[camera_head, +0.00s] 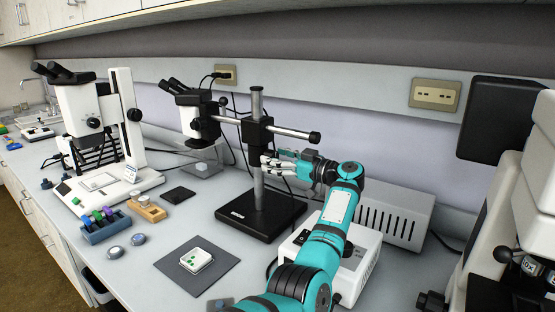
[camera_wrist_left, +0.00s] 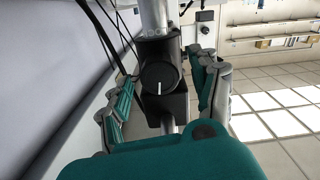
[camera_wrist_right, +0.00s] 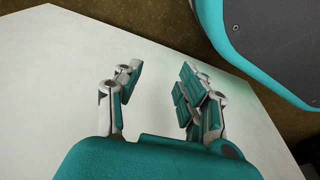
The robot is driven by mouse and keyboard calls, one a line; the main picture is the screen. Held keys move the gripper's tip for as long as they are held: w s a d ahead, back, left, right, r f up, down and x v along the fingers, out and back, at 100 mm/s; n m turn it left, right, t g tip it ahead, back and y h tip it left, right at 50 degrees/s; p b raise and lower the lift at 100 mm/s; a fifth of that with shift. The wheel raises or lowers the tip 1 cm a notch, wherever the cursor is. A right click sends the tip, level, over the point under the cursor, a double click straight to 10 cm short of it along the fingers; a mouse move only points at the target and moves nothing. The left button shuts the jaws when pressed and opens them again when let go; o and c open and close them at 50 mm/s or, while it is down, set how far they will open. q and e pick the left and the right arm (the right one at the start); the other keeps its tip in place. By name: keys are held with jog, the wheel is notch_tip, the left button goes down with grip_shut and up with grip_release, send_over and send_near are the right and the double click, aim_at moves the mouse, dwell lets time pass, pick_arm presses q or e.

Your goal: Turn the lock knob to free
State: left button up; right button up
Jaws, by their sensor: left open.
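The lock knob (camera_wrist_left: 159,76) is a round black knob with a white line. It sits on the black clamp block (camera_wrist_left: 160,50) of the boom stand, and the line stands nearly upright in the left wrist view. In the head view the clamp block (camera_head: 257,133) is on the steel pole, and I cannot make out the knob there. My left gripper (camera_head: 272,163) is open close to the pole. In the left wrist view its fingers (camera_wrist_left: 165,92) stand on both sides of the knob, with gaps visible. My right gripper (camera_wrist_right: 158,82) is open and empty above a pale surface.
The stand's black base (camera_head: 240,212) is on the bench below my left gripper. A stereo microscope head (camera_head: 198,115) hangs from the boom's left end. A grey vented box (camera_head: 395,215) and a white unit (camera_head: 362,262) stand nearby. A dark mat (camera_head: 180,275) lies in front.

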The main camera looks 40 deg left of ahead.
pick_arm(q)
jog(key=c, duration=1.2)
jog(key=shift+o, duration=0.2)
pick_arm(e)
jog(key=shift+s+f, duration=0.15)
jog(key=shift+s, duration=0.05)
pick_arm(q)
jog(key=n, duration=0.7)
jog(key=shift+f, duration=0.1)
jog(key=shift+n+b, duration=0.8)
jog(key=shift+n, duration=1.2)
pick_arm(e)
jog(key=shift+w+a+r, duration=0.1)
jog(key=shift+w+r, duration=0.35)
jog(key=shift+r, duration=0.3)
jog(key=shift+w+r, duration=0.4)
jog(key=shift+r, duration=0.35)
jog(key=shift+w+a+r, duration=0.1)
jog(key=shift+w+r, duration=0.35)
jog(key=shift+r, duration=0.3)
